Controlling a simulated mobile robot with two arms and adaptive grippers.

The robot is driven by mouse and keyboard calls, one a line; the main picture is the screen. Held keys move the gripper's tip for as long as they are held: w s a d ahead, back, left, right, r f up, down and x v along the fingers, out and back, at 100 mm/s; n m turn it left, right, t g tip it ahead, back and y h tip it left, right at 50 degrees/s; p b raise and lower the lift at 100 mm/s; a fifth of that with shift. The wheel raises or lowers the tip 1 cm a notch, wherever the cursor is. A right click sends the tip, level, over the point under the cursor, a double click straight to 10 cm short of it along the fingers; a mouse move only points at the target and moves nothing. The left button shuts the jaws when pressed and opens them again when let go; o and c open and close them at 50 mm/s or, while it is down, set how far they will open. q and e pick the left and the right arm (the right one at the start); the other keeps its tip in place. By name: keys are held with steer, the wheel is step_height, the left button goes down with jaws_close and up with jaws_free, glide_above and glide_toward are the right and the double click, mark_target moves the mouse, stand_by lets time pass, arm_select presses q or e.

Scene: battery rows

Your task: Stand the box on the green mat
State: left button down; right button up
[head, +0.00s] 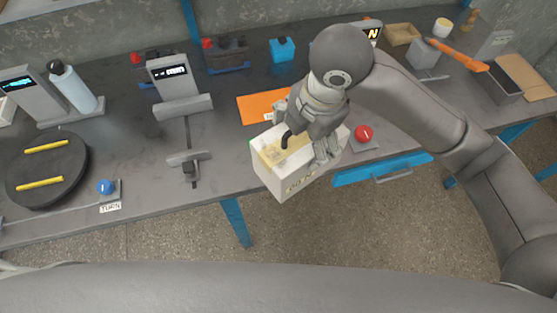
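The white box (278,184), with yellowish tape on top and faint lettering on its front face, is at the table's front edge. Its lower front corner reaches past the edge over the floor, and it looks tilted in the picture. My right gripper (304,148) is on top of the box with its fingers against it and appears shut on it. A thin sliver of green (251,145) shows at the box's left edge; I cannot tell if it is the green mat, which is otherwise hidden. My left gripper is out of view.
An orange mat (258,108) lies just behind the box. A red button (363,132) is close to its right, above a blue drawer (382,171). A display stand (175,80), a slider (190,160) and a round turntable (70,165) are to the left.

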steer(key=shift+s+a, duration=0.15)
steer(key=shift+s, duration=0.05)
steer(key=w+a+f+p, duration=0.2)
steer(key=w+f+p, duration=0.2)
steer(key=w+f, duration=0.8)
steer(key=shift+w+a+f, duration=0.25)
steer(key=shift+w+f, duration=0.15)
steer(key=shift+w, duration=0.45)
steer(key=shift+f, duration=0.15)
steer(key=o, duration=1.7)
steer(key=shift+s+d+f, duration=0.1)
steer(key=shift+c, duration=0.2)
steer(key=b+v, duration=0.1)
steer(key=v, duration=1.1)
